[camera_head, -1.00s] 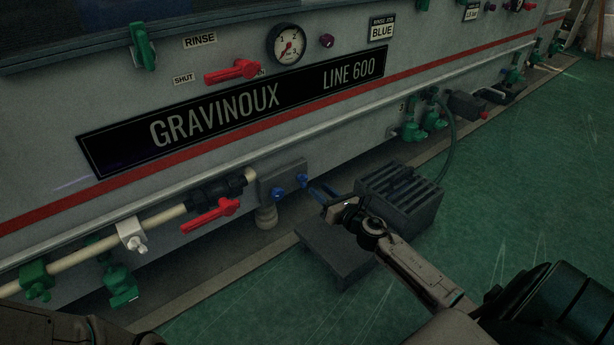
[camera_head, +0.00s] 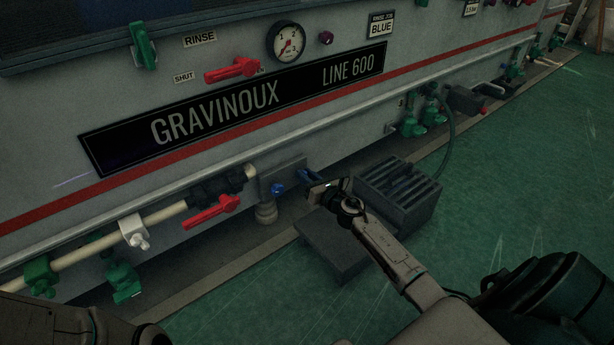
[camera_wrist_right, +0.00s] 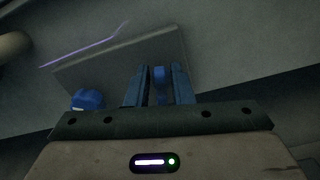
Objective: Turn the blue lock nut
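Two blue nuts sit on the grey plate (camera_head: 284,172) low on the machine's side. The left blue nut (camera_head: 277,188) stands clear of my gripper; it also shows in the right wrist view (camera_wrist_right: 88,99). The right blue nut (camera_wrist_right: 160,84) lies between the two blue fingers of my right gripper (camera_wrist_right: 158,78), with narrow dark gaps on both sides, so the fingers look open around it. In the head view my right gripper (camera_head: 308,177) reaches the plate and largely hides this nut. Only part of my left arm shows at the lower left; its gripper is out of view.
A red-handled valve (camera_head: 212,212) on a cream pipe is left of the plate. A dark grey slatted box (camera_head: 405,200) stands on the green floor, right of the gripper. A red lever (camera_head: 232,70) and a gauge (camera_head: 288,42) are above.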

